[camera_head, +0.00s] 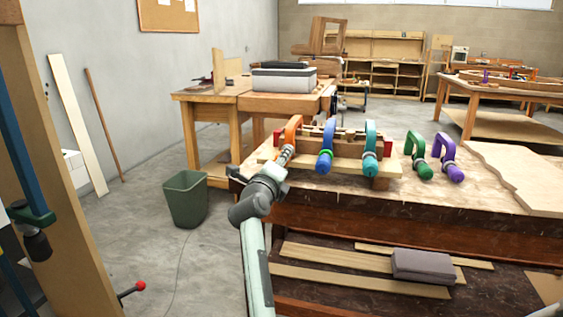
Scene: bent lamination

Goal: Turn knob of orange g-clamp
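The orange g-clamp (293,127) is at the left end of a wooden lamination form (335,163) on the workbench. Its lower end and knob are hidden behind my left gripper or too small to make out. My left gripper (285,156) is right at the lower end of the orange clamp, with my arm reaching up from the bottom of the view. Its fingers are too small and covered to show whether they are open or shut on the knob. My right gripper is not in view.
A blue clamp (327,148) and a teal clamp (370,146) sit on the form to the right. A green clamp (417,155) and a purple clamp (447,158) stand beyond them. A wooden board (518,178) lies at right. A green bin (186,200) stands left of the bench.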

